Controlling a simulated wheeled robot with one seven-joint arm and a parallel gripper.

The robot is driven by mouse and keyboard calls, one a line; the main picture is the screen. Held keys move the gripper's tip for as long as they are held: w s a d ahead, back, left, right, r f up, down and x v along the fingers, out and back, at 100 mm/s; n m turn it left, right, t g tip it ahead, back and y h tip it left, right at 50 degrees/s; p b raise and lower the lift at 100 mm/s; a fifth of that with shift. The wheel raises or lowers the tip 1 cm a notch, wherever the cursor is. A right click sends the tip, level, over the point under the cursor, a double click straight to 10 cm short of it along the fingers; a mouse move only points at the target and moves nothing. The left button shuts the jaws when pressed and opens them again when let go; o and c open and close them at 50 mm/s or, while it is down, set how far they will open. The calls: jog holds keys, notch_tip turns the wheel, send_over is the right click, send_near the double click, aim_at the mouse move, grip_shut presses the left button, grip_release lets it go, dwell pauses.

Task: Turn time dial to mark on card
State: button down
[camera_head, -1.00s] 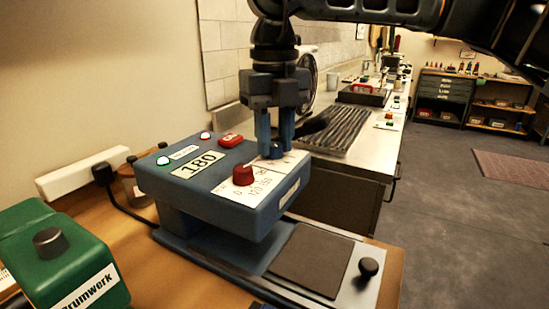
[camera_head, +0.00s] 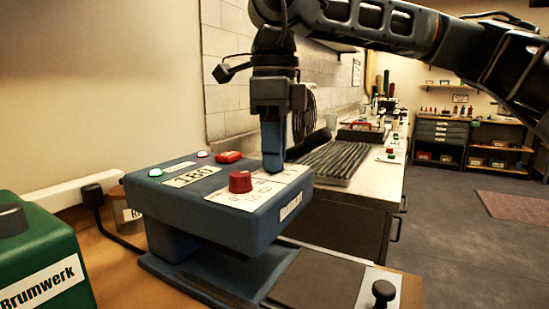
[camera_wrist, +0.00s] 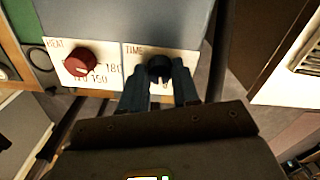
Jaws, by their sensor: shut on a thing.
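The blue press (camera_head: 215,205) has a display (camera_head: 195,175) that seems to read 180. I cannot make out the card or its mark.
A green machine (camera_head: 45,260) labelled Brumwerk stands at the left. A dark plate with a black knob (camera_head: 383,292) lies in front of the press.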

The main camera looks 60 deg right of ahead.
jog(key=shift+n+b, duration=0.35)
jog(key=shift+n, duration=1.25)
jog(key=c, duration=0.8)
grip_release()
jog(key=shift+r, duration=0.1)
jog(key=shift+r+p, duration=2.3)
jog(key=shift+r, duration=1.5)
